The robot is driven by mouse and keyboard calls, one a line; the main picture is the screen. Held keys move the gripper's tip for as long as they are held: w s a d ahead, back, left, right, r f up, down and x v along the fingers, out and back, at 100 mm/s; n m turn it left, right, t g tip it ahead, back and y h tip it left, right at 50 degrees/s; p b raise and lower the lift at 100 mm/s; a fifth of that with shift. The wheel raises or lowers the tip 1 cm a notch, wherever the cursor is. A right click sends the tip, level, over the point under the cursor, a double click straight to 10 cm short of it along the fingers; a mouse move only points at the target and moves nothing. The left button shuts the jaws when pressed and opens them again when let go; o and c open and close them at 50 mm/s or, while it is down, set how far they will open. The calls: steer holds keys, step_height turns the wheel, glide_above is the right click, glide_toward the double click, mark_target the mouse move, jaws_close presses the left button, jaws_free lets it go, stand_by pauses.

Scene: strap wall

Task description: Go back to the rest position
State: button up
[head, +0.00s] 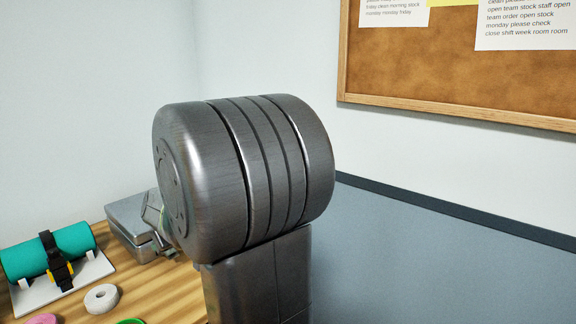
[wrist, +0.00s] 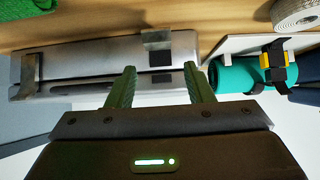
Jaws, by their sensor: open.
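My gripper (wrist: 159,72) shows in the wrist view with two green fingers spread apart and nothing between them. A closed grey metal box (wrist: 85,62) with clasps lies beyond the fingertips; I cannot tell whether they touch it. In the head view the same metal box (head: 128,222) sits at the back of the wooden table, partly hidden by my arm. My own grey arm joint fills the middle of that view and hides most of the gripper.
A teal roll (head: 25,258) with a black and yellow strap (head: 56,262) rests on a white holder (head: 84,273). A white ring (head: 102,298), a pink item (head: 42,319) and a green item (head: 131,321) lie nearby. A cork board (head: 430,65) hangs on the wall.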

steer(key=shift+w+a+r+g+h+p, duration=0.3)
steer(key=shift+r+g+h+p, duration=0.15)
steer(key=shift+p, duration=2.05)
steer(key=shift+w+a+r+g+h+p, duration=0.25)
steer(key=shift+r+g+h+p, duration=0.15)
steer(key=shift+p, duration=2.1)
steer(key=shift+w+a+f+h+p, duration=0.2)
steer(key=shift+h+p, duration=0.15)
steer(key=shift+p, duration=1.05)
steer(key=shift+s+r, duration=0.1)
